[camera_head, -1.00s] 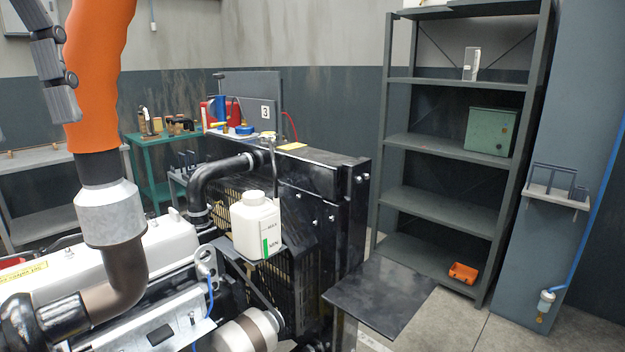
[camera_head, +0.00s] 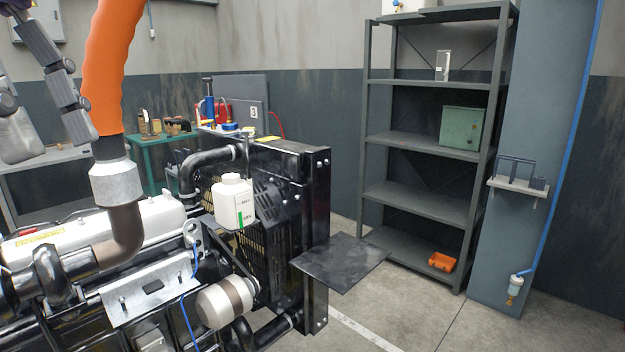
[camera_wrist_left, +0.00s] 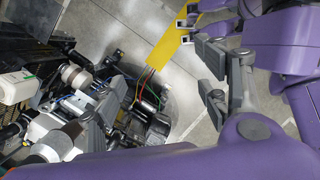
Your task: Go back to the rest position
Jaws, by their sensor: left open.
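My left gripper (camera_head: 48,132) hangs in the upper left corner of the head view. Its grey jointed fingers are spread open with nothing between them. They appear in front of the back wall and beside the orange hose (camera_head: 108,65) of the engine (camera_head: 100,255); the distance between them is hard to judge. In the left wrist view the spread fingers of this gripper (camera_wrist_left: 155,92) show empty above the floor, with engine parts on the left side. My right gripper is not clearly seen in either view.
A white coolant tank (camera_head: 233,200) sits on the engine by the black radiator (camera_head: 300,190). A dark flat plate (camera_head: 340,262) juts out right of it. A grey shelf rack (camera_head: 425,200) stands behind. A green table (camera_head: 155,138) is at the back. The floor at lower right is free.

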